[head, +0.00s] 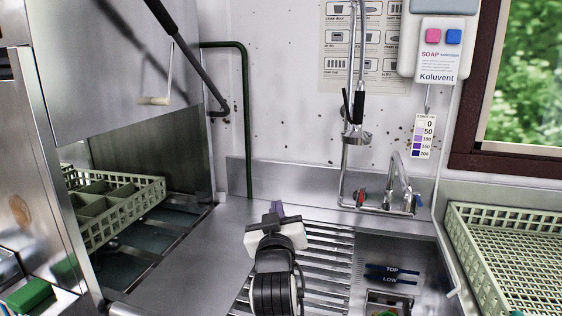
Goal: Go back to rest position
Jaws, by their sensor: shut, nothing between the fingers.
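My gripper (278,209) is at the end of my arm, in the lower middle of the head view. It is over the slatted steel drainboard (331,246), pointing away from the camera toward the back wall. Its fingers are shut and nothing shows between them.
A green dish rack (115,210) sits inside the open dishwasher on the left. Another green rack (515,262) stands at the right. A sink basin (392,262) with a faucet (398,185) and spray hose (358,105) lies right of my arm. Bare steel counter is left of it.

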